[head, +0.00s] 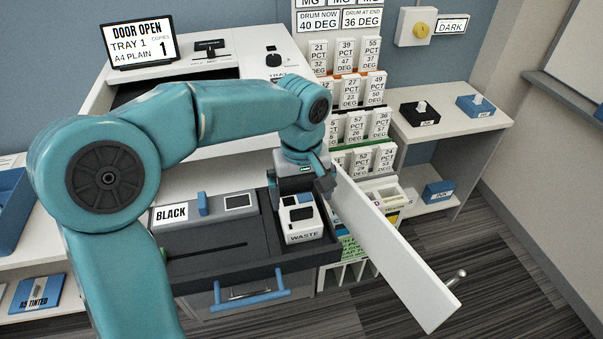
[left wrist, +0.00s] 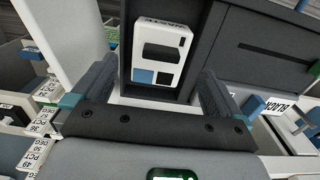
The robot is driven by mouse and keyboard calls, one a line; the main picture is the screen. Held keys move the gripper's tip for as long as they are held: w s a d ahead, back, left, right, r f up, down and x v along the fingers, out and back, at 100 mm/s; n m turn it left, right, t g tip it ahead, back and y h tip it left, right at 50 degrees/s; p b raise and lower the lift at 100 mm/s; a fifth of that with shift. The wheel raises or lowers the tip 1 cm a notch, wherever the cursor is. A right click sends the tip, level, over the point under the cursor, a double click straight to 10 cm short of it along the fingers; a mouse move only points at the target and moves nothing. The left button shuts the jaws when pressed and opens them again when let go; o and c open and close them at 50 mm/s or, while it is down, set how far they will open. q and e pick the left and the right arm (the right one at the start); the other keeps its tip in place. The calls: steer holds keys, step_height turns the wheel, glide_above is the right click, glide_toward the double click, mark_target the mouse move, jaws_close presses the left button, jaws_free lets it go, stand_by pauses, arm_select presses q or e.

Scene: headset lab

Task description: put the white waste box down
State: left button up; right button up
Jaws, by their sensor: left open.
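The white waste box (head: 302,219), labelled WASTE, stands upright in the right compartment of the dark pull-out tray (head: 228,262). It has a dark slot and a blue patch on top. My left gripper (head: 294,190) is right above and behind it, pointing down. In the left wrist view the waste box (left wrist: 158,55) shows between the two spread fingers of my left gripper (left wrist: 158,88), which are open and do not appear to press on it. Part of the box's far end is hidden by the gripper in the head view. My right gripper is not in view.
An open white door (head: 395,262) with a handle juts out just right of the tray. The BLACK unit (head: 210,225) fills the tray's left part. Racks of labelled white cards (head: 348,90) stand behind the door. A side table (head: 450,130) holds black and blue boxes.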

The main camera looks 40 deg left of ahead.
arm_select(q)
step_height(320, 180, up, 6)
steer(key=shift+s, duration=0.1)
stand_by(0.7)
